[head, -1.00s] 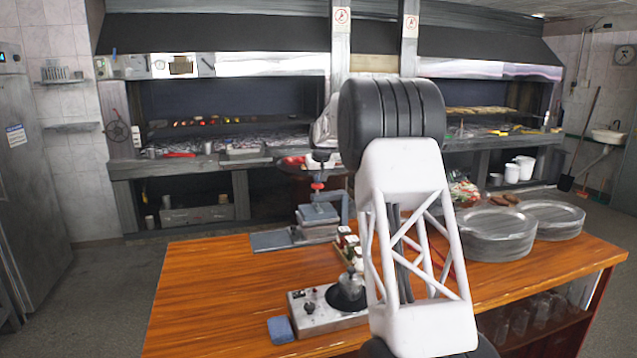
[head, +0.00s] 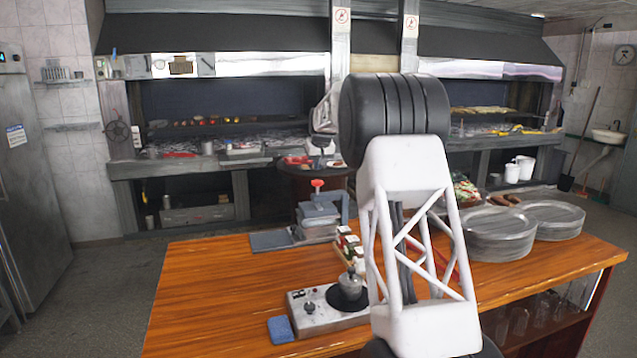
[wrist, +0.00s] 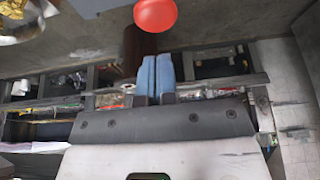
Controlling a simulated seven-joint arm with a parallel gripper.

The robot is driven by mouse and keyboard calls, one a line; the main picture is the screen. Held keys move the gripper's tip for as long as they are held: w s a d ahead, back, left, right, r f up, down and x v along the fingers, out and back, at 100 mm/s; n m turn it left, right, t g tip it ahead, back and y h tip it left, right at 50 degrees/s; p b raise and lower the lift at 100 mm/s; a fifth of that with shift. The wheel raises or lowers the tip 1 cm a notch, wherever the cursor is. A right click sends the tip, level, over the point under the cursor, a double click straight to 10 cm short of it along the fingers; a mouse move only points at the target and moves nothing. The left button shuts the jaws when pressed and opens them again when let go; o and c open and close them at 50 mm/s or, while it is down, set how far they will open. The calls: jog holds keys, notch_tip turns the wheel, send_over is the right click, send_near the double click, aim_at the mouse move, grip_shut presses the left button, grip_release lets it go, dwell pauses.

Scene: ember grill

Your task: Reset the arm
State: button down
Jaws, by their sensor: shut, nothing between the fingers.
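My gripper (wrist: 155,78) shows in the wrist view with its two blue fingers pressed together and nothing between them. In the head view my white and black arm stands at the right of centre, over the wooden counter (head: 215,285). A part of my far arm shows behind the black joint. The fingers cannot be made out clearly there. In the wrist view a round red knob (wrist: 155,14) lies just beyond the fingertips in the picture, and I see no contact.
A press with a red knob (head: 317,184) stands at the counter's back edge. A small burner unit (head: 320,312), a blue sponge (head: 281,329) and stacked plates (head: 490,242) are around my arm. The counter's left part is clear. A grill (head: 225,140) runs along the back wall.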

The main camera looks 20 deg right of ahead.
dwell(0.3)
jog(key=shift+s+a+r, duration=0.15)
jog(key=shift+s+r, duration=0.1)
jog(key=shift+s, duration=0.1)
jog(key=s+a+r, duration=0.2)
jog(key=s+a, duration=0.2)
jog(key=s, duration=0.9)
jog(key=s+a+r+g, duration=0.15)
jog(key=s+a, duration=0.25)
jog(key=s, duration=0.8)
jog(key=s+a+r+t, duration=0.1)
jog(key=s+a+r, duration=0.25)
jog(key=s, duration=0.95)
jog(key=s+a+f, duration=0.1)
jog(key=s+f, duration=0.4)
jog(key=s, duration=0.8)
jog(key=s+a+f+g, duration=0.1)
jog(key=s+f, duration=0.4)
jog(key=s, duration=0.8)
jog(key=s+a+f, duration=0.3)
jog(key=s+f, duration=0.2)
jog(key=s, duration=0.8)
jog(key=shift+s+a+f, duration=0.15)
jog(key=shift+f, duration=0.15)
jog(key=shift+g, duration=0.25)
